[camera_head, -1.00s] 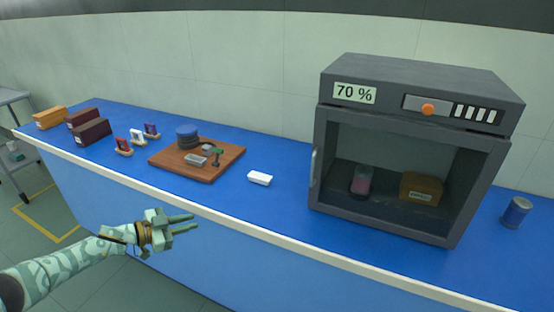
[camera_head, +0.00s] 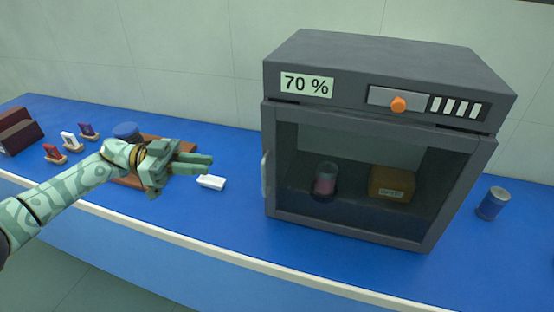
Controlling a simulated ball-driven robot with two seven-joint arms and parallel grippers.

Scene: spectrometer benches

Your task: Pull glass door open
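The grey cabinet (camera_head: 385,70) stands on the blue bench with a "70 %" label on its upper front. Its glass door (camera_head: 345,150) is shut. The pale vertical door handle (camera_head: 265,175) is on the door's left edge. Through the glass I see a jar with pink contents (camera_head: 325,180) and a brown box (camera_head: 391,184). My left gripper (camera_head: 206,164) is to the left of the handle, apart from it, with its fingers pointing right. Its fingers look parted, and nothing shows between them. My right gripper is not in view.
A small white block (camera_head: 211,182) lies on the blue bench (camera_head: 225,215) below my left gripper. A wooden board (camera_head: 130,181) is partly hidden behind my arm. Small coloured holders stand at the left. A blue can (camera_head: 493,203) stands right of the cabinet.

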